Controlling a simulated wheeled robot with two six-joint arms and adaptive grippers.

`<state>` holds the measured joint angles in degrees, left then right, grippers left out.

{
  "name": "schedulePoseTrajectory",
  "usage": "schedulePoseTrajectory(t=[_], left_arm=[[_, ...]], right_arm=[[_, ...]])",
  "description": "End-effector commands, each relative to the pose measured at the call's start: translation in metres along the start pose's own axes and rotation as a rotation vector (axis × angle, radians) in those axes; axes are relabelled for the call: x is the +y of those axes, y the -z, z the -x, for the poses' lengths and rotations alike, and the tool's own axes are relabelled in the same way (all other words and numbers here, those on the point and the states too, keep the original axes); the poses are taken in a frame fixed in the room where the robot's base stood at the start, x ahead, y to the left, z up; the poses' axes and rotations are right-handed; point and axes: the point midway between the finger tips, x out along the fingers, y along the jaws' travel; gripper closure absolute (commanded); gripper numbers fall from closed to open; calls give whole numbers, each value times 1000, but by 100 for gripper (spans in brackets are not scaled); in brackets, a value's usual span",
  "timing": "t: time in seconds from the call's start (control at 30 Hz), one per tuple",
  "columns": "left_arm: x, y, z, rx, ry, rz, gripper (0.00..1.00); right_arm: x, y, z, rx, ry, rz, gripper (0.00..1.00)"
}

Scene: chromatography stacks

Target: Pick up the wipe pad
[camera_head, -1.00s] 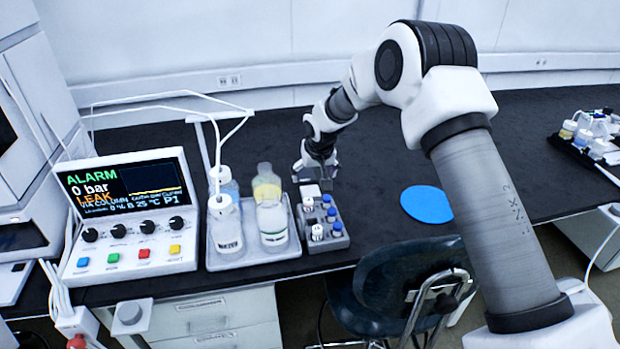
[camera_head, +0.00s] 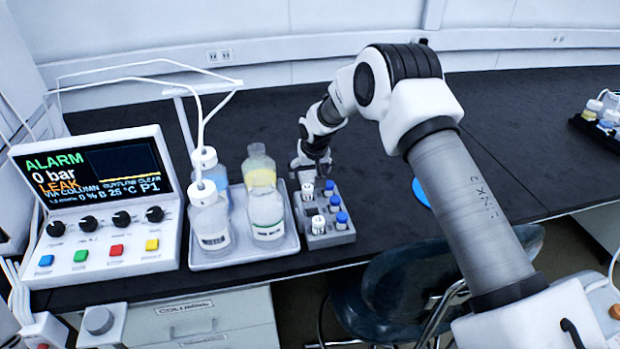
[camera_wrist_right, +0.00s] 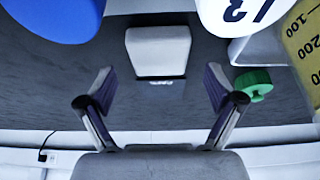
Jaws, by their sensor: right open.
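A pale grey-white block with rounded corners, which looks like the wipe pad (camera_wrist_right: 158,50), lies on the dark bench in the right wrist view. My right gripper (camera_wrist_right: 158,82) is open and empty, its two fingers spread to either side of the line to the pad. The pad shows just beyond the fingertips, apart from them. In the head view my right gripper (camera_head: 312,172) is low over the bench, behind the vial rack (camera_head: 338,238). I cannot make out the pad there. My left gripper is not in view.
White-capped and blue-capped vials stand in the rack. A tray (camera_head: 236,258) of bottles is left of it. A green object (camera_wrist_right: 253,82) lies by the right finger in the wrist view. A blue disc (camera_head: 420,195) is mostly hidden by my arm.

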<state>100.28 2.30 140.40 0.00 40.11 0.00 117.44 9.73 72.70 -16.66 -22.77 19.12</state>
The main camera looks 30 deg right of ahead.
Motion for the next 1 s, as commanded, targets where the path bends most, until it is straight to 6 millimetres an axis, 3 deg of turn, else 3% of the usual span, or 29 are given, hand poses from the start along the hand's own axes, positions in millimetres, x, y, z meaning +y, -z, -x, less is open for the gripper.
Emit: schedulePoseTrajectory(t=[0.1, 0.3, 0.43, 0.5, 0.83, 1.0], left_arm=[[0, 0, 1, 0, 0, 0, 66], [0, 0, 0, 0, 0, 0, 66], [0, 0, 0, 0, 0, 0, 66], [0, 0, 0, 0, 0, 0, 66], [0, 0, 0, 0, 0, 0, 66], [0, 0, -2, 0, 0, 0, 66]], right_arm=[[0, 0, -14, 1, 0, -1, 8], [0, 0, -16, 1, 0, -1, 8], [0, 0, -16, 1, 0, -1, 48], [0, 0, -16, 1, 0, -1, 57], [0, 1, -15, 1, 0, -1, 57], [0, 11, 9, 4, 1, -1, 57]])
